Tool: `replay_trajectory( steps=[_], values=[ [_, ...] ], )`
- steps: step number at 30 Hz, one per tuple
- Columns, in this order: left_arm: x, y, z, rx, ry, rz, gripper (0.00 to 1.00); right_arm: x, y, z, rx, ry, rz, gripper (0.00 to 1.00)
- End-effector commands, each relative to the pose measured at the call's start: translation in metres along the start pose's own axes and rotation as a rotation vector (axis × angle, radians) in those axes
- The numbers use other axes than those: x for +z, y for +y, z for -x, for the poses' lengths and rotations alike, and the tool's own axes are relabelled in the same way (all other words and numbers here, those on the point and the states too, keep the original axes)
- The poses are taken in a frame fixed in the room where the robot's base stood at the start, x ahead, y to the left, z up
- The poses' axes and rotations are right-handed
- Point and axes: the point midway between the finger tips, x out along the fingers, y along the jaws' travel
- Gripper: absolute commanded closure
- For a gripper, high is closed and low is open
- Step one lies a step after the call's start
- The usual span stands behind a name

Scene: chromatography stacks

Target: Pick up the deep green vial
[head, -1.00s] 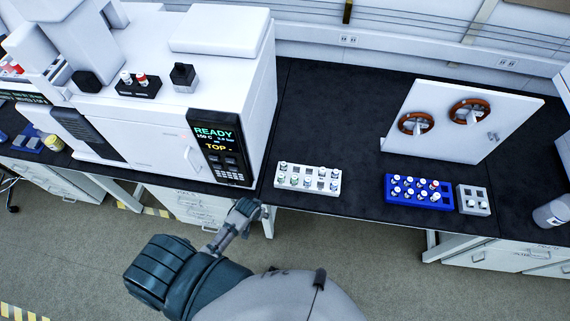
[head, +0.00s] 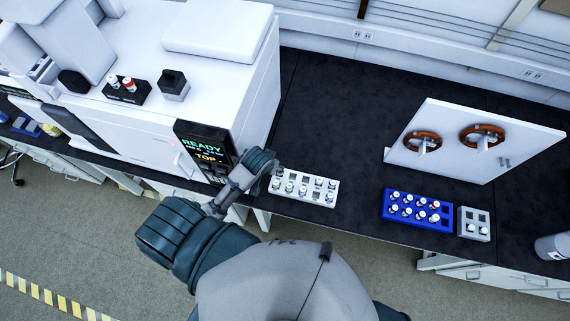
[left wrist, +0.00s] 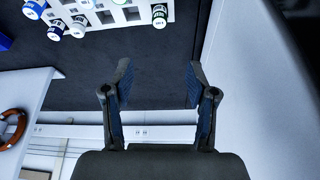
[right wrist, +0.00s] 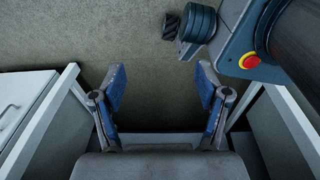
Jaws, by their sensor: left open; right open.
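A white rack (head: 333,203) on the black bench holds several white-capped vials, one of which (head: 289,187) looks greenish in the head view. My left gripper (left wrist: 160,78) is open and empty above the bench, close to the rack's left end. In the head view its hand partly covers that end. My right gripper (right wrist: 160,86) is open and empty, with floor and drawer fronts in view.
A white instrument (head: 150,130) with a READY screen stands left of the rack. A blue rack (head: 423,222) of vials and a small grey rack (head: 474,233) are to the right. A white panel (head: 470,160) stands behind them. The bench behind the white rack is clear.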

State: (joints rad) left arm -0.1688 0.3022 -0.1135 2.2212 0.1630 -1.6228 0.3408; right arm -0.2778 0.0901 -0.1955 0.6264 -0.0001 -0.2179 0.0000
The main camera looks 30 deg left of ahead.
Motion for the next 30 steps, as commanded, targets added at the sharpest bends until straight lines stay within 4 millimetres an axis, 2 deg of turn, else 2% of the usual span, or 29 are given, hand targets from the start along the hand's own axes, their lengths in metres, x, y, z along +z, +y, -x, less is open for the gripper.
replay_trajectory(
  steps=[6,9,15,22,30],
  values=[
    [0.001,0.001,-0.045,-0.002,-0.006,0.001,0.43,0.026,-0.015,0.001,-0.017,-0.036,0.001,0.25],
    [0.0,0.002,-0.07,-0.002,-0.007,0.0,0.43,0.033,-0.023,0.001,-0.027,-0.046,0.0,0.25],
    [-0.001,0.002,-0.108,-0.002,-0.005,-0.001,0.43,0.029,-0.024,0.0,-0.028,-0.041,0.001,0.25],
    [0.0,0.002,-0.126,-0.001,-0.004,-0.001,0.43,0.013,-0.012,0.0,-0.014,-0.017,-0.001,0.25],
    [0.003,0.003,-0.165,-0.001,-0.004,0.001,0.43,0.018,-0.009,0.005,-0.01,-0.024,-0.001,0.25]
  ],
)
